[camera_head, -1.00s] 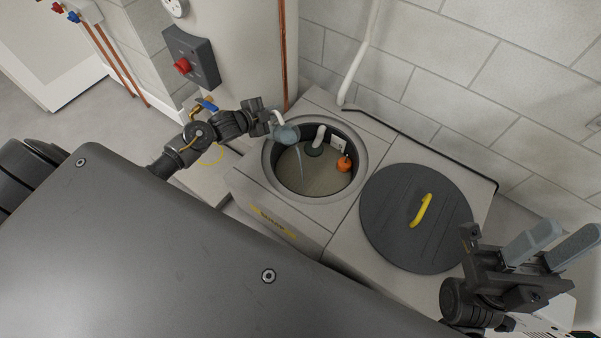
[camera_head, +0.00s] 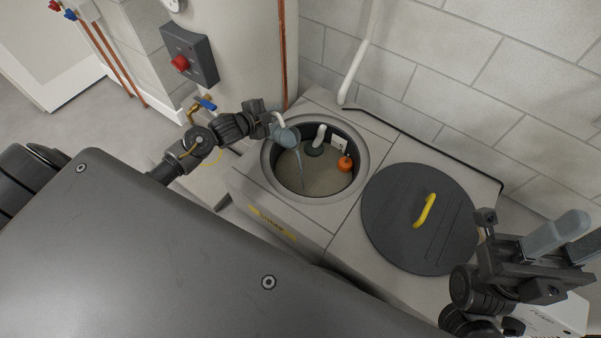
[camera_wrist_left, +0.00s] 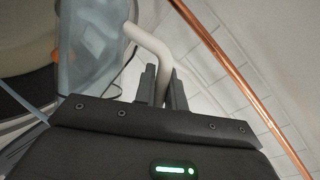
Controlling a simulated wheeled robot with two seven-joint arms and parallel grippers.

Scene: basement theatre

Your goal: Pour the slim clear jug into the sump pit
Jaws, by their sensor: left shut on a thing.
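The slim clear jug (camera_head: 287,136) is tilted over the left side of the open sump pit (camera_head: 268,163), its mouth toward the pit. A thin stream of liquid (camera_head: 301,168) falls from it into the pit. My left gripper (camera_head: 270,121) is at the pit's left rim, shut on the jug's pale handle. My right gripper (camera_head: 560,238) is open and empty at the lower right, beyond the lid.
A dark round lid (camera_head: 395,215) with a yellow handle (camera_head: 424,210) lies right of the pit. Inside the pit are a pump pipe (camera_head: 319,138) and an orange float (camera_head: 345,163). A copper pipe (camera_head: 282,55) and a white pipe (camera_head: 357,70) stand behind.

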